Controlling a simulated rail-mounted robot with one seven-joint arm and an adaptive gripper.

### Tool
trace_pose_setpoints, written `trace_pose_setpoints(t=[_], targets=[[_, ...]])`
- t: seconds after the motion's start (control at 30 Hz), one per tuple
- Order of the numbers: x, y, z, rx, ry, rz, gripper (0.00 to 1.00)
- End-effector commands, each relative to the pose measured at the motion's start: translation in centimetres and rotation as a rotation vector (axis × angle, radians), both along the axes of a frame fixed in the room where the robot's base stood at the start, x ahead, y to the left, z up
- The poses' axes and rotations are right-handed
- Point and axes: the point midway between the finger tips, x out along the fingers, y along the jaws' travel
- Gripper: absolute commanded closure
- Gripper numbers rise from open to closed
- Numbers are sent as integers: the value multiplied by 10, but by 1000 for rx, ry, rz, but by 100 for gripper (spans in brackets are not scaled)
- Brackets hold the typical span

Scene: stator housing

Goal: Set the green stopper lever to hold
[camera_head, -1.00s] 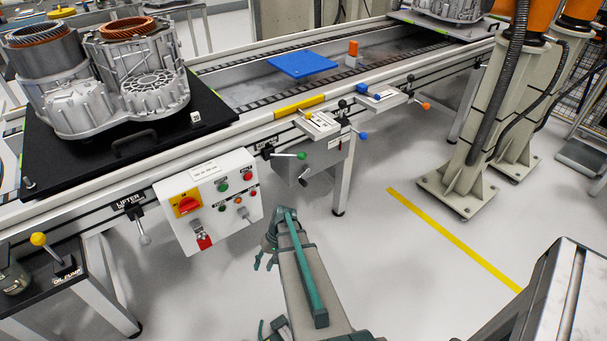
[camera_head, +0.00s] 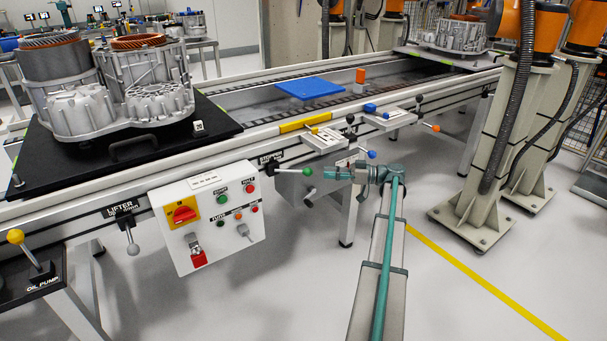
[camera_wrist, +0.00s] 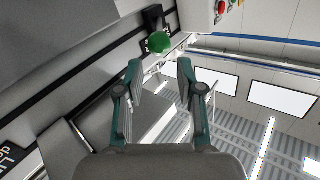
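My gripper (camera_head: 325,173) is right beside the knob in the head view. In the wrist view my gripper (camera_wrist: 159,66) is open, with nothing between its fingers. The lever's label is partly hidden, and its hold mark is not readable.
A white control box (camera_head: 207,218) hangs left of the lever. A blue-knobbed lever (camera_head: 371,154) and a small shelf (camera_head: 322,140) are close above and right of my gripper. A grey-knobbed lifter lever (camera_head: 132,249) is farther left. The floor in front is free.

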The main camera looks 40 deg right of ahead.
Motion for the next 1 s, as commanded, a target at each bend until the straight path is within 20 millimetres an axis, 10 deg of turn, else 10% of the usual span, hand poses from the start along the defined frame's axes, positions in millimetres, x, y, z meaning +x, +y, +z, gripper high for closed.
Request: trace_pose_setpoints(t=[1.0], targets=[[77, 76, -2, -12, -7, -2, 63]])
